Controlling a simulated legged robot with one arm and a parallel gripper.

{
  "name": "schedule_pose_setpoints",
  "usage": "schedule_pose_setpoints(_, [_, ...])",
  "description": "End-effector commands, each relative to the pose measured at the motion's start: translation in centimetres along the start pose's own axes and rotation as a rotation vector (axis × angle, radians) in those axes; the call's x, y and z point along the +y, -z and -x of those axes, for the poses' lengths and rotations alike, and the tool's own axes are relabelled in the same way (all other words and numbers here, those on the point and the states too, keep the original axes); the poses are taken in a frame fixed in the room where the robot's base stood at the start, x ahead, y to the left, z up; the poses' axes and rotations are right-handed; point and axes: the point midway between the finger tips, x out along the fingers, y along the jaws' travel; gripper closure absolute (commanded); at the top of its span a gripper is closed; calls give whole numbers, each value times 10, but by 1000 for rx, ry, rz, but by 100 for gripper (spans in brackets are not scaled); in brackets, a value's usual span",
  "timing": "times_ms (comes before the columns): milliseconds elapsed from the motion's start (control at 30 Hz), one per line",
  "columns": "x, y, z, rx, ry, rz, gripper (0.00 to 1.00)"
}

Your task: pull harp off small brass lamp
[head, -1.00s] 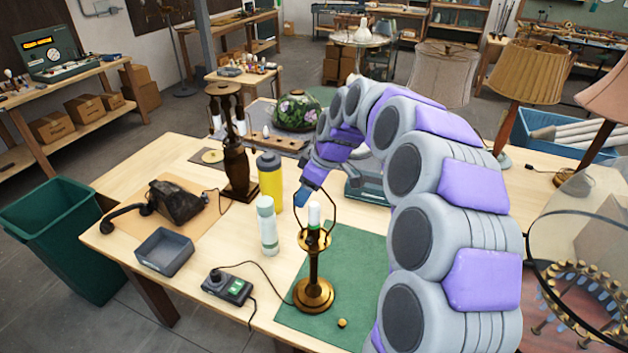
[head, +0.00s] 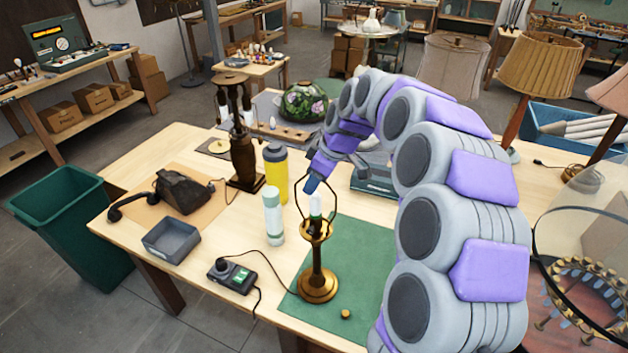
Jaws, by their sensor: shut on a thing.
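The small brass lamp (head: 317,270) stands upright on a green mat (head: 362,272) near the front of the wooden table. A white bulb or candle sleeve (head: 316,207) rises from its top. The harp (head: 334,212) is a thin dark wire loop around the bulb, its lower ends at the lamp's socket. My gripper (head: 311,185) reaches down from the right and is shut on the upper part of the harp. Its fingertips are small here, and the top of the loop is partly hidden behind them.
A white bottle (head: 272,217) and a yellow bottle (head: 276,172) stand left of the lamp. A taller dark lamp (head: 243,150) stands behind.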

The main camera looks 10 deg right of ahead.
Motion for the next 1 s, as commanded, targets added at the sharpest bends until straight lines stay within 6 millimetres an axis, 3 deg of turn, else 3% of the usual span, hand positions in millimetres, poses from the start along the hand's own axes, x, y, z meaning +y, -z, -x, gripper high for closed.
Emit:
schedule_pose_setpoints(367, [-1, 1, 4, -1, 0, 0, 97])
schedule_pose_setpoints(1000, [0, 12, 29, 0, -1, 0, 97])
